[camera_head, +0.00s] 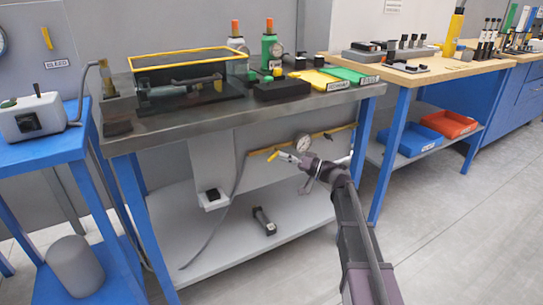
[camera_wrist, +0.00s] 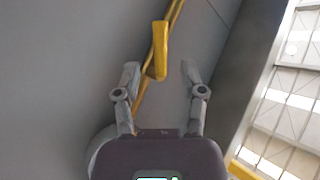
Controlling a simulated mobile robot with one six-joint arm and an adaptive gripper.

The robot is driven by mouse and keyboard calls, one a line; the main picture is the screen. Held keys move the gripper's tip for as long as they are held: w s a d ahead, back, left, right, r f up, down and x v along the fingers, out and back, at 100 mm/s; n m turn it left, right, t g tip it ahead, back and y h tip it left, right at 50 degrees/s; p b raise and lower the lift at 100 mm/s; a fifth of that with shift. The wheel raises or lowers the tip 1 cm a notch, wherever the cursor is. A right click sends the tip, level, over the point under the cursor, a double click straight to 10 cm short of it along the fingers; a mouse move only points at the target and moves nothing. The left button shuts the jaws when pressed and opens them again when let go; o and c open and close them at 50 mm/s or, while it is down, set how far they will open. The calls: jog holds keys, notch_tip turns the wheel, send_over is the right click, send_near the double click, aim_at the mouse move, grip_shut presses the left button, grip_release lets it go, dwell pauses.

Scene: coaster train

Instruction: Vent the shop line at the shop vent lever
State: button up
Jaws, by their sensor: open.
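A yellow lever (camera_wrist: 160,48), which looks like the shop vent lever, hangs from the yellow line in the wrist view. Its lower end sits between the two fingertips of my gripper (camera_wrist: 160,70), with visible gaps on both sides. The fingers are open and do not look closed on it. In the head view, my gripper (camera_head: 287,157) is under the front of the dark-topped workbench, near the yellow lever (camera_head: 272,154). The arm partly hides the line there.
A yellow pipe (camera_head: 258,151) runs along the grey panel below the bench top (camera_head: 150,138), with a round gauge (camera_head: 303,142) by it. A hose (camera_head: 233,190) hangs to the lower shelf (camera_head: 235,250). A dark cylinder (camera_head: 264,220) lies on that shelf. The right floor is clear.

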aim_at(271, 158)
jog(key=d+n+g+h+p, duration=0.1)
jog(key=d+n+g+p, duration=0.1)
jog(key=d, duration=0.7)
jog(key=shift+s+d+f+g+h, duration=0.15)
jog(key=shift+s+d+g+h, duration=0.25)
jog(key=shift+g, duration=0.5)
jog(key=shift+a, duration=0.2)
jog(key=a, duration=1.3)
jog(key=shift+w+a, duration=0.3)
jog(key=shift+a, duration=0.05)
grip_shut()
